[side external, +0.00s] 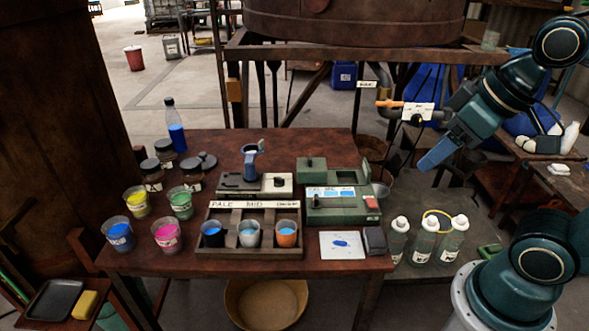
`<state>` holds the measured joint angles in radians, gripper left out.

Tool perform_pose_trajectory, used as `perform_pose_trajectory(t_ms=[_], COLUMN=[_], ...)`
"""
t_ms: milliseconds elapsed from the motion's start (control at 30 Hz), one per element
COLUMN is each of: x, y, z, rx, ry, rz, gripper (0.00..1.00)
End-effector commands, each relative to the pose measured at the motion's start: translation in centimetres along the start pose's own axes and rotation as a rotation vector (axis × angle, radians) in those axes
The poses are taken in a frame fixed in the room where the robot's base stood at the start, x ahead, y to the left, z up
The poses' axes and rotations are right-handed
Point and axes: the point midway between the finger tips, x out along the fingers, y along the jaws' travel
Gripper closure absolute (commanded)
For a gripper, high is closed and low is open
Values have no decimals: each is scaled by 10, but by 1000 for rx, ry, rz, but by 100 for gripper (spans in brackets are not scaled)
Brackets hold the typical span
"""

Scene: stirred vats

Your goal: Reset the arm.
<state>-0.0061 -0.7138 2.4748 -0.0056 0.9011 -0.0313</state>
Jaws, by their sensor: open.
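My gripper (437,154) hangs at the right, in the air beyond the right edge of the brown table (290,150). It points down and to the left, with its jaws open and nothing seen between them. It is apart from the things on the table. The green device (340,212) with a label and a red switch is the large table item nearest to it. The gap between the fingers is hard to make out from this side.
A wooden rack (208,243) holds 3 cups at the table's front. Paint cups, including a pink one (167,236), stand left. Bottles (424,240) stand right of the table, below my gripper. A valve (418,112) is close behind it.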

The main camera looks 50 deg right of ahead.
Motion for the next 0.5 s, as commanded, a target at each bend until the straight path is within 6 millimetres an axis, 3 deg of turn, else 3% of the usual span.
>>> perform_pose_trajectory(t_ms=[133,500], x=[-1,0], y=[2,2], z=[8,9], rx=[38,43], ry=[12,12], rz=[6,7], gripper=[34,34])
